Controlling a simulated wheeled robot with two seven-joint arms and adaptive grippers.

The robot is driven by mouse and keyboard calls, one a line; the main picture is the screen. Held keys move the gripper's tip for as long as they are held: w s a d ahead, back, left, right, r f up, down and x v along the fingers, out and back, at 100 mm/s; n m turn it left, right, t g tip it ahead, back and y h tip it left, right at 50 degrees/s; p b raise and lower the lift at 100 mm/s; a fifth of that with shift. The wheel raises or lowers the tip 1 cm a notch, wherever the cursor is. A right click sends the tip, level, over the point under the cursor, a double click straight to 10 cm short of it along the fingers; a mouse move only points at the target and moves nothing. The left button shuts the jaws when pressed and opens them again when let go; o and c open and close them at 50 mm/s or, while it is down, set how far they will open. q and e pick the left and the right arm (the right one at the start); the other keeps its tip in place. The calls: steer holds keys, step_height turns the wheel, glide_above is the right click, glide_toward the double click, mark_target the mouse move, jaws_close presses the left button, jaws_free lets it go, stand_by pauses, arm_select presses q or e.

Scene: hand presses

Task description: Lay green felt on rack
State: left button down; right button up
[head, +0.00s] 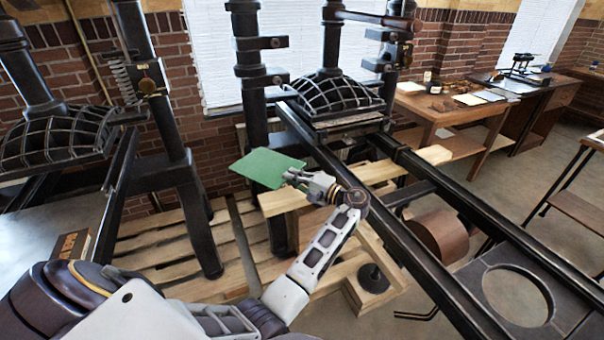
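The green felt (267,168) is a flat, roughly square sheet in the middle left of the head view. My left gripper (296,177) is at its right corner and looks shut on that edge, with the sheet extending out to the left. The sheet appears held up in the air, nearly flat. A light wooden stand (285,203) shows just below and behind the gripper; I cannot tell whether it is the rack. My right gripper is not in view.
A black hand press with a ribbed dome (335,95) stands behind, its long rails (440,250) running to the lower right. Another press (60,135) stands at left. Wooden pallets (165,245) lie on the floor. A cluttered wooden table (445,110) stands at the back right.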

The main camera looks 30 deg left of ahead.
arm_select(q)
step_height(320, 180, down, 4)
steer(key=w+m+t+h, duration=0.25)
steer(key=m+t, duration=0.35)
steer(key=t, duration=0.3)
steer(key=s+d+f+m+t+h, duration=0.2)
steer(key=s+d+m+t+h, duration=0.2)
steer(key=d+h, duration=0.3)
steer(key=s+d+f+m+t+h, duration=0.2)
steer(key=s+d+m+t+h, duration=0.1)
steer(key=d+m+h, duration=0.4)
steer(key=shift+s+d+t+h, duration=0.45)
steer(key=shift+d+h, duration=0.3)
steer(key=shift+d, duration=0.4)
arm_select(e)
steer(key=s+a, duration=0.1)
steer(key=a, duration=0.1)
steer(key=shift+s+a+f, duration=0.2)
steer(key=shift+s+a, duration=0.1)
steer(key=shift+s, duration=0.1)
arm_select(q)
steer(key=shift+w, duration=0.1)
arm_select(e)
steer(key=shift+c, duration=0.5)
